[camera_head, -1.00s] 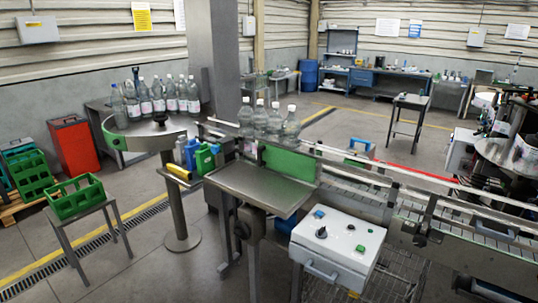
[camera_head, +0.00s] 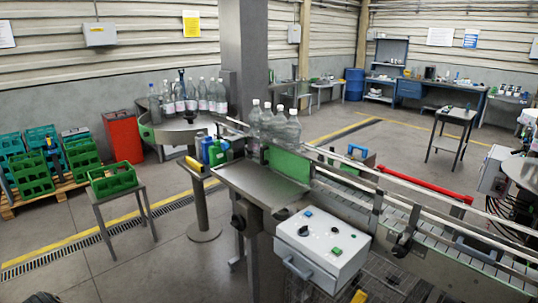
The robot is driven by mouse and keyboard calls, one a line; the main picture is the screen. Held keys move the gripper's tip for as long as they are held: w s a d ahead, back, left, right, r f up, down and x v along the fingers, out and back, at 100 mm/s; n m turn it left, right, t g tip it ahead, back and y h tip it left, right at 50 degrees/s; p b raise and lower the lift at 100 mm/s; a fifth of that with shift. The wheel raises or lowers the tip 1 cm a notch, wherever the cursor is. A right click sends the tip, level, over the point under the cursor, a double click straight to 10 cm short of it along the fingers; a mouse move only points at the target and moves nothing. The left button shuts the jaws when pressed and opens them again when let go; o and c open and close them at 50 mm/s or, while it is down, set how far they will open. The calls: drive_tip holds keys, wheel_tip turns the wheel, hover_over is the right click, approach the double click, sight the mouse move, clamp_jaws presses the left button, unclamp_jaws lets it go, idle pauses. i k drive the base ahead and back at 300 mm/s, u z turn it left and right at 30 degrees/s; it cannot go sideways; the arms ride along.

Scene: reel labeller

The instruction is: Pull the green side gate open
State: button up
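The green side gate (camera_head: 286,164) is an upright green panel at the back edge of a steel side table (camera_head: 262,187), beside the conveyor. It looks closed across the conveyor side. Several clear bottles with white caps (camera_head: 275,125) stand just behind it on the conveyor. My gripper is not visible in this view, so its state and distance from the gate do not show.
A white control box (camera_head: 322,243) with buttons sits in front of the conveyor (camera_head: 425,222). A round steel post (camera_head: 202,205) stands left of the side table. A stool (camera_head: 141,195) holds a green crate (camera_head: 113,180). Open floor (camera_head: 170,270) lies at front left.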

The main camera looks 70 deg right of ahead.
sight(296, 166)
drive_tip(key=z, duration=0.35)
drive_tip(key=i, duration=1)
drive_tip(key=u, duration=0.1)
